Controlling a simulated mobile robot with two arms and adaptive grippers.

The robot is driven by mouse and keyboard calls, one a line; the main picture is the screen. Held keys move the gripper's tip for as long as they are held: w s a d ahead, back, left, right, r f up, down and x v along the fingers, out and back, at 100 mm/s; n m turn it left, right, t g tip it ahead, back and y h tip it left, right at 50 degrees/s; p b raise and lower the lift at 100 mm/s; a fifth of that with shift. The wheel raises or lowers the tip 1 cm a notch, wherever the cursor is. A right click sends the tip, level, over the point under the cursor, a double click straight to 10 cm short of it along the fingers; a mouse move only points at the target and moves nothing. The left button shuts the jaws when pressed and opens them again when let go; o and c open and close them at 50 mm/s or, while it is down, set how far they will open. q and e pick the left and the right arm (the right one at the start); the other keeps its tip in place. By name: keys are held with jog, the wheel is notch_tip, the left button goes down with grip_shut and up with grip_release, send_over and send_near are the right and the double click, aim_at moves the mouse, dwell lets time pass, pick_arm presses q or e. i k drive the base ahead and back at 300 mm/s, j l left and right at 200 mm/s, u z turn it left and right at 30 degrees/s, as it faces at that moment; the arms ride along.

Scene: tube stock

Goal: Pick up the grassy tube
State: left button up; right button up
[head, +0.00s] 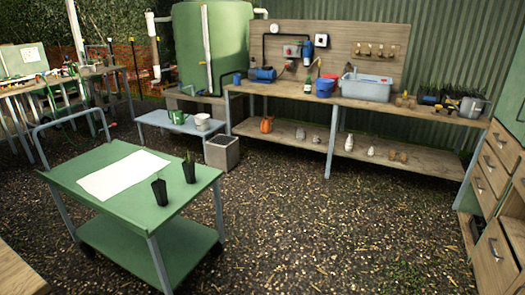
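Two dark, narrow plant tubes stand upright on the green cart (95,192). The nearer tube (159,193) is close to the cart's front edge. The farther tube (189,173) is to its right, nearer the cart's right end. Neither of my grippers is in view.
A long wooden bench (345,98) with a blue-grey tub (366,88) and dark potted seedlings (432,93) stands at the back. A grey square bin (222,153) stands behind the cart. Wooden drawers (492,170) are at right. The gravel floor (320,230) between is clear.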

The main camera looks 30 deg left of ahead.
aim_at(189, 167)
jog(key=i+u, duration=0.15)
jog(key=i, duration=0.35)
jog(key=i+l+u, duration=0.15)
jog(key=i, duration=0.35)
jog(key=i+l+u, duration=0.15)
jog(key=i, duration=0.35)
jog(key=i+l+u, duration=0.1)
jog(key=i+l, duration=0.15)
jog(key=i, duration=0.2)
